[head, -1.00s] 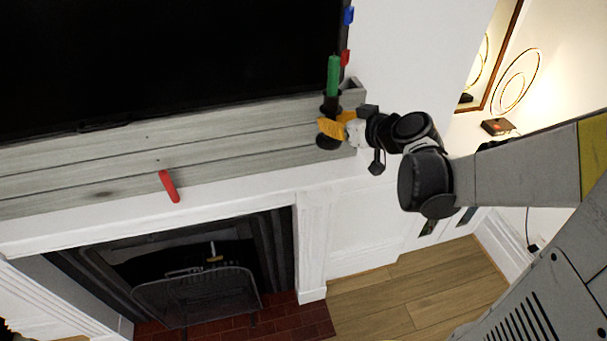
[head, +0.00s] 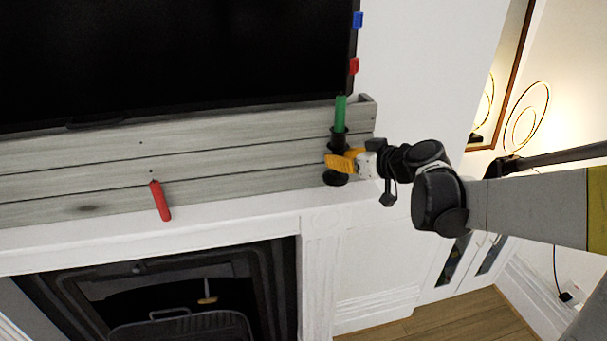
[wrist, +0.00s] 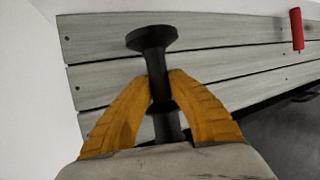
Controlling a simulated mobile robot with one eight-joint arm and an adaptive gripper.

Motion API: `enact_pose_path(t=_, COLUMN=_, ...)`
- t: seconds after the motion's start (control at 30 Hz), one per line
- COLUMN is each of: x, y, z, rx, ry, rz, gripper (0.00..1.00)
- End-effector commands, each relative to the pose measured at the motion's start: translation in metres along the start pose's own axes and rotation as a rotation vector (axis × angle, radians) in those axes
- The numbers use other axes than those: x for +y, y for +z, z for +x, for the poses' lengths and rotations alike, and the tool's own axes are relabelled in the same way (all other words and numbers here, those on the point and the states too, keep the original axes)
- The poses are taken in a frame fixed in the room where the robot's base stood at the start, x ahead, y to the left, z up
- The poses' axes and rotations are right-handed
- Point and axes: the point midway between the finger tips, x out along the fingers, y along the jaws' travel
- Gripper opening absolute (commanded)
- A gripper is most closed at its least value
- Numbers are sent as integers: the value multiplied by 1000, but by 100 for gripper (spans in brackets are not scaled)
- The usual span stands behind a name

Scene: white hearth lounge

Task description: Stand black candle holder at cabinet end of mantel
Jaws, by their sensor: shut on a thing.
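The black candle holder (head: 337,137) is upright at the right end of the white mantel (head: 250,208), with a green candle (head: 341,108) in its top. Its round base (head: 335,179) shows just in front of the grey boards; I cannot tell whether it touches the mantel. My gripper (head: 345,161) reaches in from the right, its yellow fingers shut around the holder's stem. In the wrist view the fingers (wrist: 160,92) close on the dark stem, with the flared base (wrist: 152,38) beyond them. The candle is hidden there.
A red candle (head: 160,201) leans on the mantel at left; it also shows in the wrist view (wrist: 297,29). A dark television (head: 170,60) hangs above the grey boards (head: 230,157). White cabinets (head: 455,265) stand low at right. The mantel between the red candle and the holder is clear.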

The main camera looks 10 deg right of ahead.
Motion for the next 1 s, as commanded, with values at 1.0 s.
enact_pose_path(t=1.0, x=-30, y=52, z=66, rx=1, ry=2, rz=1, gripper=0)
